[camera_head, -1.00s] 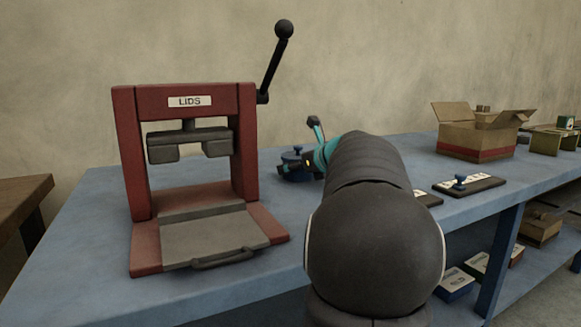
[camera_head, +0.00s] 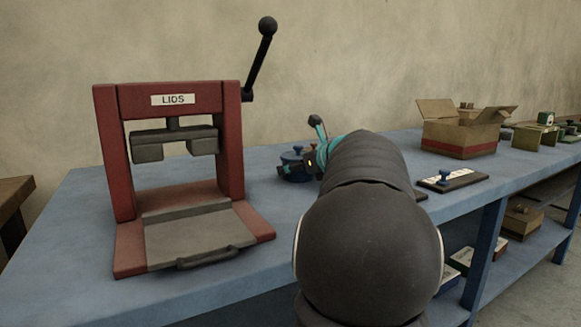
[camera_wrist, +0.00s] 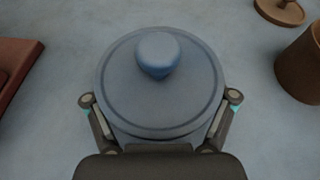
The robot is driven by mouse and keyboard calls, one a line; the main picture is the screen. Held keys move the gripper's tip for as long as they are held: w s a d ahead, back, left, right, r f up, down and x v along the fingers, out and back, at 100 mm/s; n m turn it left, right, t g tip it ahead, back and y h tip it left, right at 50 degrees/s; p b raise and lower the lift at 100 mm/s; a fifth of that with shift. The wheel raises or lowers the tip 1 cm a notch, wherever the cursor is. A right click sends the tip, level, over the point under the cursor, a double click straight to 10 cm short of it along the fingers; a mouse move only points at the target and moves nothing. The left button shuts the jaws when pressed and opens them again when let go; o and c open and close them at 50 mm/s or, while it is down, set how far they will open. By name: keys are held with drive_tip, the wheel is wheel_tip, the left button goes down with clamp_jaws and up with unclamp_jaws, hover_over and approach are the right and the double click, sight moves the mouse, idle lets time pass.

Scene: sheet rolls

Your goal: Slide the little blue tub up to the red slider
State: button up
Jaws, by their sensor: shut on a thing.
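The little blue tub (camera_wrist: 150,112) is round, with a flat lid and a blue knob, and fills the middle of the wrist view. It also shows small in the head view (camera_head: 292,171), partly hidden by my gripper (camera_head: 310,160). In the wrist view my gripper (camera_wrist: 159,98) is shut on the tub, one finger on each side. The tub looks upright at bench level; I cannot tell whether it touches the bench. I cannot make out a red slider in either view.
A red press marked LIDS (camera_head: 105,150) stands left on the blue bench (camera_head: 75,235). A black board with a blue knob (camera_head: 465,182) and an open cardboard box (camera_head: 455,135) lie to the right. A brown cup (camera_wrist: 302,65) stands right of the tub in the wrist view.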

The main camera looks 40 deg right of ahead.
drive_tip(key=shift+s+d+f+p, duration=0.15)
drive_tip(key=shift+s+d, duration=0.55)
drive_tip(key=shift+s, duration=1.4)
drive_tip(key=shift+s+d+r+p, duration=0.1)
drive_tip(key=shift+s+d+p, duration=0.4)
drive_tip(key=shift+s, duration=1.6)
drive_tip(key=shift+s+d+f, duration=0.1)
drive_tip(key=shift+s+d, duration=0.75)
drive_tip(key=shift+s, duration=1.25)
drive_tip(key=o, duration=1)
drive_tip(key=shift+s+r, duration=0.2)
drive_tip(key=v, duration=1.1)
drive_tip(key=shift+s+r, duration=0.15)
drive_tip(key=shift+s, duration=0.1)
